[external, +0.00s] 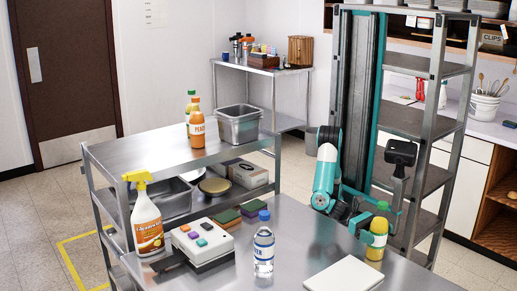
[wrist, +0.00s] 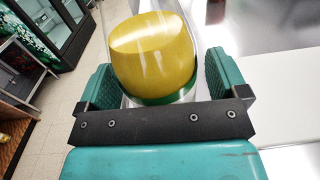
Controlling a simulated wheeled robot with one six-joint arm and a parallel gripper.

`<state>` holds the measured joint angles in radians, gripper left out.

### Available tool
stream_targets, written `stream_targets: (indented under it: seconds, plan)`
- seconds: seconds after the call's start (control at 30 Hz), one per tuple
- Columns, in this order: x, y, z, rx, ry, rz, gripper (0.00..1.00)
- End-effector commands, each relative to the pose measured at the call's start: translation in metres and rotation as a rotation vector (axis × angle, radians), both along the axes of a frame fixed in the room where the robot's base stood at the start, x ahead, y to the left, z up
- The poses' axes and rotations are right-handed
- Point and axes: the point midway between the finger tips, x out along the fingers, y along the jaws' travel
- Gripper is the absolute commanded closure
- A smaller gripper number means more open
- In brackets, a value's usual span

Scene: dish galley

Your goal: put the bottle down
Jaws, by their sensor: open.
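A bottle of yellow juice with a green cap (external: 377,238) is upright at the right part of the steel table (external: 325,232), close to its far edge. In the wrist view the yellow bottle (wrist: 152,58) fills the space between the two teal finger pads. My gripper (external: 367,222) is open around the bottle, with a pad on either side. Its base looks to be on the table top, but the contact is not clear.
A white board (external: 344,275) lies left of the bottle. A clear water bottle with a blue cap (external: 263,252), a device with coloured buttons (external: 203,243) and a spray bottle (external: 146,222) stand farther left. Bare steel lies between the water bottle and the juice bottle. A tall shelf rack (external: 428,125) stands behind.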

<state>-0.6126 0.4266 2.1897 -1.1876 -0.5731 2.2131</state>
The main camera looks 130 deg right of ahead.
Motion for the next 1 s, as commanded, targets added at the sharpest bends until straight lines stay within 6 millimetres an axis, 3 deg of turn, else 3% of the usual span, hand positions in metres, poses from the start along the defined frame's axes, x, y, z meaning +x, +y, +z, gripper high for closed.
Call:
stream_targets:
  seconds: [0.2,0.4,0.57,0.7,1.0]
  plan:
    - [0.0,-0.003,-0.003,0.0,-0.002,-0.001,0.08]
    - [-0.001,-0.044,-0.001,-0.002,0.003,-0.006,0.08]
    - [-0.003,-0.066,-0.001,-0.002,0.002,-0.005,0.08]
    - [-0.004,-0.075,0.0,-0.001,0.0,-0.002,0.35]
    - [-0.005,-0.075,0.0,0.0,-0.001,0.0,0.35]
